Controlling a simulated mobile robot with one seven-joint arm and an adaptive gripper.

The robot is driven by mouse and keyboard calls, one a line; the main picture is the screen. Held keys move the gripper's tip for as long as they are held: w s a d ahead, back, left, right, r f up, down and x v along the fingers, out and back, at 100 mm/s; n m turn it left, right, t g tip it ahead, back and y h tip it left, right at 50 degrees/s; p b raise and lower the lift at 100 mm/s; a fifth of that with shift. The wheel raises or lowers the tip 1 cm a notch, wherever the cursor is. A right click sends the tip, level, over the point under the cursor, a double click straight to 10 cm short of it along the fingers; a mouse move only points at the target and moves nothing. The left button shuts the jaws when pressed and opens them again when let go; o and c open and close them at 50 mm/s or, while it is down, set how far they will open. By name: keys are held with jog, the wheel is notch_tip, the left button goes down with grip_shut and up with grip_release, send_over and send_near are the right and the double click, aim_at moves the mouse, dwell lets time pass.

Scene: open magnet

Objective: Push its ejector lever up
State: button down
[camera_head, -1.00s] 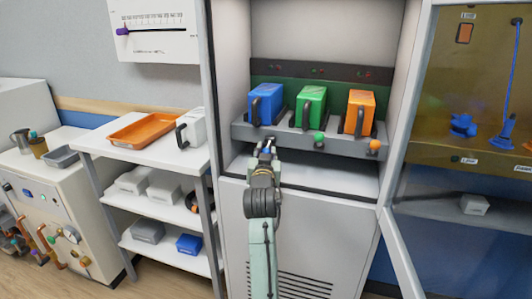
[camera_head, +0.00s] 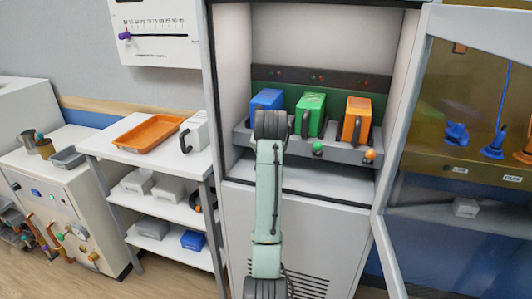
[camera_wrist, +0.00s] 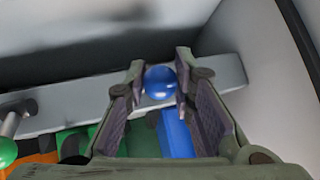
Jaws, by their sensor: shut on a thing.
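My gripper (camera_wrist: 160,76) is shut on the round blue knob (camera_wrist: 160,83) of the ejector lever, with one finger at each side in the wrist view. The blue module (camera_head: 267,99) stands at the left of the rack, its lower part hidden by my arm in the head view. It also shows behind the knob in the wrist view (camera_wrist: 176,135). My gripper and the blue knob are hidden behind my arm in the head view.
A green module (camera_head: 312,104) and an orange module (camera_head: 349,133) stand to the right, with a green knob (camera_head: 317,147) and an orange knob (camera_head: 370,155) on the grey ledge (camera_head: 342,155). The cabinet's side wall (camera_head: 230,75) is close on the left.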

jog(key=r+g, duration=0.1)
jog(key=g, duration=0.1)
jog(key=r+g+y, duration=0.1)
jog(key=g, duration=0.1)
jog(key=shift+w+d+m, duration=0.15)
jog(key=shift+w+m, duration=0.15)
jog(key=shift+w, duration=0.1)
jog(key=shift+w+d+r+g+y, duration=0.2)
jog(key=shift+g+y, duration=0.1)
jog(key=shift+g, duration=0.5)
jog(key=shift+w+a+r+g, duration=0.1)
jog(key=shift+w+a+g, duration=0.1)
jog(key=shift+g, duration=0.3)
jog(key=shift+d+g+y, duration=0.1)
jog(key=shift+g+y, duration=0.2)
jog(key=shift+w+r, duration=0.1)
jog(key=shift+w, duration=0.05)
jog(key=c, duration=1.3)
grip_release()
jog(key=shift+c, duration=0.2)
